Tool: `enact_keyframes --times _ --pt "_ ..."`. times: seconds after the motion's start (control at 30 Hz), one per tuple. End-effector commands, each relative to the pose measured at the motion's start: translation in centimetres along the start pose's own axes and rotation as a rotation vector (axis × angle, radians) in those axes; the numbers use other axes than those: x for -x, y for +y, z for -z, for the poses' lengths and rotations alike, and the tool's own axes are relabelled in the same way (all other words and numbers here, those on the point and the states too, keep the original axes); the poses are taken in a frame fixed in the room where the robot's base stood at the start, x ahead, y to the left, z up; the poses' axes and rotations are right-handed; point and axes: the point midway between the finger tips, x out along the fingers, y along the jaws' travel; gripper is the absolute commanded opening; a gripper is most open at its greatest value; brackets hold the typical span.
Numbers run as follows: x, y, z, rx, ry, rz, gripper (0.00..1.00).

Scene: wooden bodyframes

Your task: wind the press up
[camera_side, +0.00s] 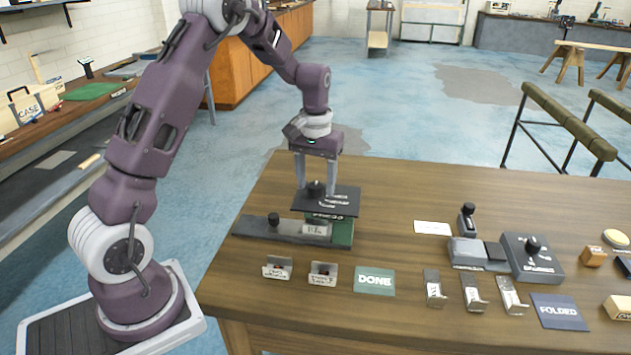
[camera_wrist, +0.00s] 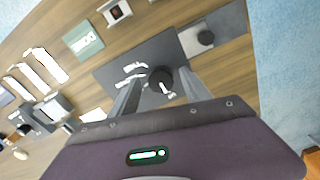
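The press appears to be the dark square plate (camera_side: 345,199) with white markings and a round black knob (camera_side: 316,188). The plate sits above a green base (camera_side: 343,232) with white lettering that I cannot read fully. My gripper (camera_side: 315,190) points down over the plate, with one finger on each side of the knob. In the wrist view the knob (camera_wrist: 160,79) lies between the fingertips, with gaps showing on both sides. The gripper is open and holds nothing. A long grey bar (camera_side: 262,231) with its own black knob (camera_side: 273,219) runs left from the base.
In front lie two small labelled holders (camera_side: 278,268) and a green DONE card (camera_side: 374,281). To the right are metal brackets (camera_side: 472,293), a grey device (camera_side: 532,258) with a black knob, and a blue FOLDED card (camera_side: 558,311). The table behind the press is clear.

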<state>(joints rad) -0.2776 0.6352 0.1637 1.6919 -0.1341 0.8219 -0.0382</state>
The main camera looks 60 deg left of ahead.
Motion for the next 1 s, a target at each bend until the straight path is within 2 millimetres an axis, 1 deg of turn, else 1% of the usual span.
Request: enact_keyframes --times 0.27,0.37,0.5,0.63,0.73,0.97,1.0 --pt "0.2 0.0 0.0 -0.001 -0.002 0.001 0.55" --pt "1.8 0.0 0.1 -0.001 0.003 0.000 0.55" --pt "4.8 0.0 0.1 -0.001 0.003 0.000 0.55" --pt "6.6 0.0 0.1 -0.001 0.002 0.001 0.55" --pt "7.1 0.0 0.0 -0.001 -0.001 0.001 0.55" --pt "7.1 0.0 -0.1 -0.001 -0.001 0.001 0.55" --pt "7.5 0.1 -0.3 -0.006 0.004 -0.002 0.55"
